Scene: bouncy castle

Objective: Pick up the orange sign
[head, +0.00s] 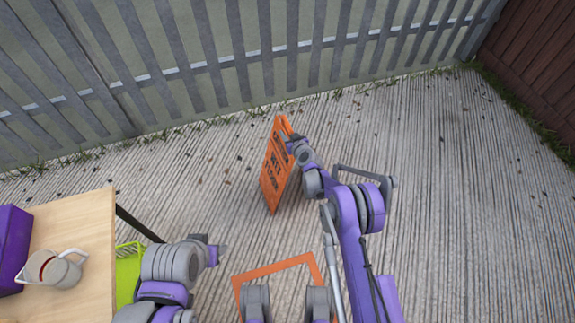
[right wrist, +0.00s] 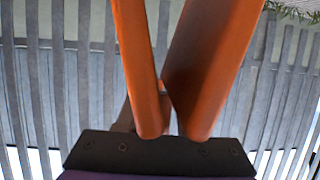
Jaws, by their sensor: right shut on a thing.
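The orange sign (head: 274,170), a folding floor sign with dark lettering, stands tilted on the decking ahead of me. My right gripper (head: 291,138) is at the sign's upper right edge and is shut on it. In the right wrist view two orange panels of the sign (right wrist: 208,65) rise from the dark gripper body (right wrist: 160,152); the fingertips are mostly hidden there. My left gripper (head: 217,252) is low in the head view, beside the table and well apart from the sign; its jaws cannot be made out.
A grey slatted fence (head: 230,60) runs behind the sign. The decking at right is clear.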

